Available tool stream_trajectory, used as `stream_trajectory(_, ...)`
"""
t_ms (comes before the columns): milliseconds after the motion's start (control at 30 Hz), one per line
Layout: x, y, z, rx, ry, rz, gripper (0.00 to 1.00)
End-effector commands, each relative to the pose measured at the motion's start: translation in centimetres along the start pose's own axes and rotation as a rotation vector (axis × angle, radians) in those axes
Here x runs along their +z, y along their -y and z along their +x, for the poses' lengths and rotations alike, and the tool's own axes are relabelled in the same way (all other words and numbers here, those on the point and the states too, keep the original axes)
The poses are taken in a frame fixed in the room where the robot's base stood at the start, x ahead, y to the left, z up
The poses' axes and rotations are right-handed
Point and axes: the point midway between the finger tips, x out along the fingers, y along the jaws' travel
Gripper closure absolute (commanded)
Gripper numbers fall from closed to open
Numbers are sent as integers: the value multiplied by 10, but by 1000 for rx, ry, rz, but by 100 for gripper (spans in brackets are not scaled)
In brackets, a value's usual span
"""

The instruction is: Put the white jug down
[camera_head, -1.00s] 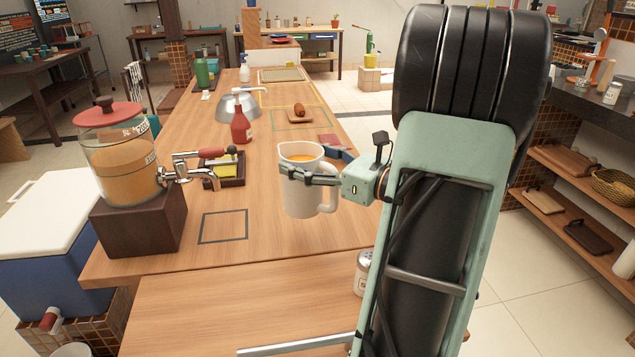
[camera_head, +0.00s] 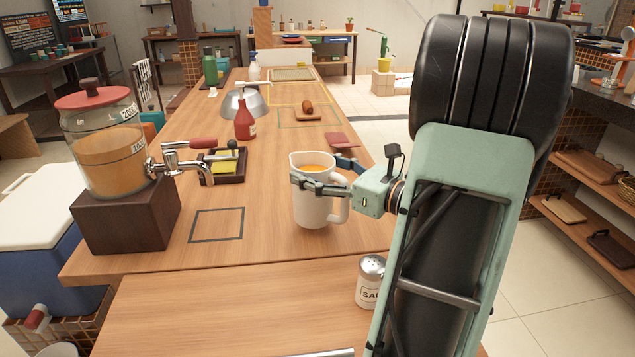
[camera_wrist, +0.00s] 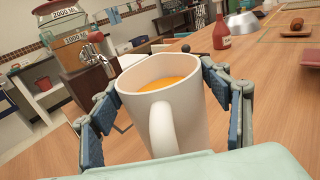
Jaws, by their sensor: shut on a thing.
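The white jug (camera_head: 312,206) holds an orange liquid and stands upright, with its handle toward the right in the head view. My gripper (camera_head: 322,182) is shut on the jug's body from the right, with one finger across its near side. In the wrist view the jug (camera_wrist: 186,117) sits between the two blue-padded fingers (camera_wrist: 168,112), its handle toward the camera. The jug is over the wooden counter (camera_head: 270,235), right of a dark square outline (camera_head: 217,225). I cannot tell whether its base touches the wood.
A juice dispenser (camera_head: 110,150) on a dark block stands at left. A dark tray (camera_head: 223,178) with yellow contents, a red bottle (camera_head: 244,120) and a metal dome (camera_head: 250,103) stand behind. A salt shaker (camera_head: 370,283) is in front right. The counter inside the outline is clear.

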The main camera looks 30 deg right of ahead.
Motion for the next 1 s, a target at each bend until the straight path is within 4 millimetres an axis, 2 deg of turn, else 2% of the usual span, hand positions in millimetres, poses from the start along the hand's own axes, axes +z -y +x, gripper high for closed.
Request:
stream_trajectory(33, -12, -1, 0, 0, 3, 0, 88)
stream_trajectory(133, -20, -2, 0, -2, 4, 0, 88)
stream_trajectory(600, -24, -2, -1, -3, 4, -1, 88)
stream_trajectory(633, -26, -2, -1, -3, 0, 1, 28)
stream_trajectory(767, -25, -2, -1, -3, -1, 1, 13)
stream_trajectory(1000, -25, -2, -1, -3, -1, 1, 12)
